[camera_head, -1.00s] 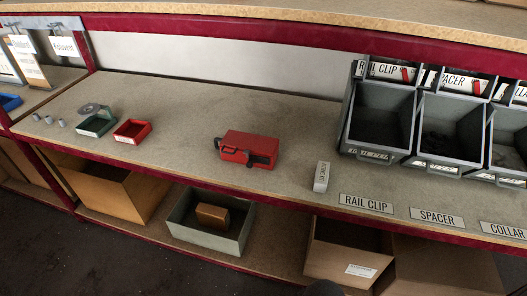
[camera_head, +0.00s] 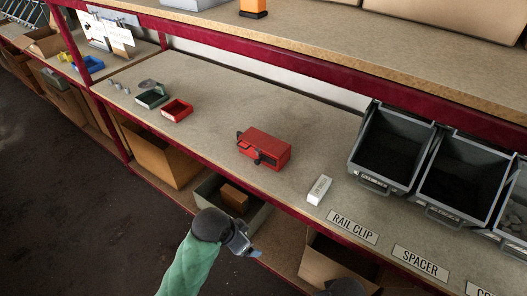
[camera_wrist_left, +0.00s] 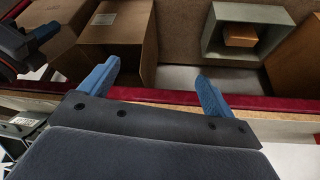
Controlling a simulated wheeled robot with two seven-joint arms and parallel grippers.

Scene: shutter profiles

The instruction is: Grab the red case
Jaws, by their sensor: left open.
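The red case (camera_head: 264,148) sits closed on the grey worktop in the middle of the head view, with black latches and a handle on its near side. My left gripper (camera_head: 254,250) is in front of the shelf's front edge, nearer to me than the case and apart from it. In the left wrist view its two blue fingers (camera_wrist_left: 156,80) are spread with nothing between them. I cannot make out the case for certain in the left wrist view.
A small red tray (camera_head: 176,110) and a dark green tray (camera_head: 152,98) lie left of the case. The red shelf edge (camera_head: 300,214) lies between gripper and case. An upper shelf (camera_head: 330,55) overhangs the back.

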